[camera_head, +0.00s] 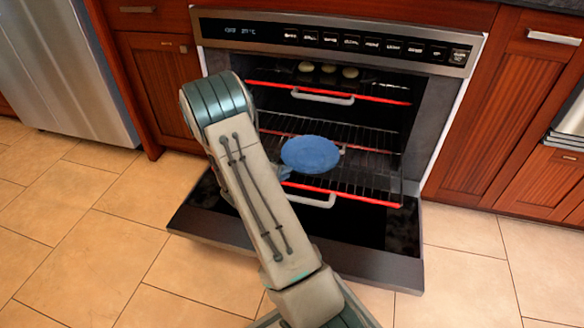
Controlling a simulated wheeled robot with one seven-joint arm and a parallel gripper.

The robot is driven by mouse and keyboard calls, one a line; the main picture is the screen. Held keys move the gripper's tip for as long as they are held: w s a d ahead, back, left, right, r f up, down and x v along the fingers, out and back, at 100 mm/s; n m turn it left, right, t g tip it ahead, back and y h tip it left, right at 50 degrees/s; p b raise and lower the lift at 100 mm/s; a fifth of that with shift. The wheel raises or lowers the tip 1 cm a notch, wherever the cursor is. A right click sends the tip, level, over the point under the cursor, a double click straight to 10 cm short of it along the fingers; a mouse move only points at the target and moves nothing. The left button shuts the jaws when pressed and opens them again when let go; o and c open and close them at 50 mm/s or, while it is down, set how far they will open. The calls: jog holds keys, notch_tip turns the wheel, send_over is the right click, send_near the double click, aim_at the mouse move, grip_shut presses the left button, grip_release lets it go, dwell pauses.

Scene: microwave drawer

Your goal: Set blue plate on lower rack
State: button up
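The blue plate (310,154) is in the open oven, at the height of the lower rack and behind that rack's front edge. I cannot tell whether it rests on the wires or is held just above them. The lower rack (370,185) has a red front edge and a pale handle. My arm reaches into the oven from the front. My gripper (286,172) is at the plate's left side, mostly hidden behind my arm and the plate. Its fingers are not clear, so I cannot tell whether it grips the plate.
The upper rack (375,97) also has a red front edge and holds several round pale items (327,70) at the back. The oven door (340,255) is folded down in front. Wooden cabinets flank the oven. Tiled floor (100,245) is clear at the left.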

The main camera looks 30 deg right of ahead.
jog(key=s+a+r+m+g+y+p, duration=0.1)
jog(key=s+a+r+m+g+y, duration=0.15)
jog(key=s+a+r, duration=0.35)
jog(key=s+a+r+m+g+y+p, duration=0.1)
jog(key=s+a+r+m+g+y, duration=0.15)
jog(key=s+r, duration=0.6)
jog(key=s+a+r+y, duration=0.2)
jog(key=s+a, duration=0.1)
jog(key=a, duration=0.2)
jog(key=s+a+r+n+t+y, duration=0.1)
jog(key=s+a+r+y, duration=0.1)
jog(key=a, duration=0.3)
jog(key=s+a+r+t+y, duration=0.1)
jog(key=s+a+r+y, duration=0.1)
jog(key=s+a+y, duration=0.1)
jog(key=shift+s+a+r+y, duration=0.4)
jog(key=shift+s+a, duration=0.4)
jog(key=shift+a, duration=0.2)
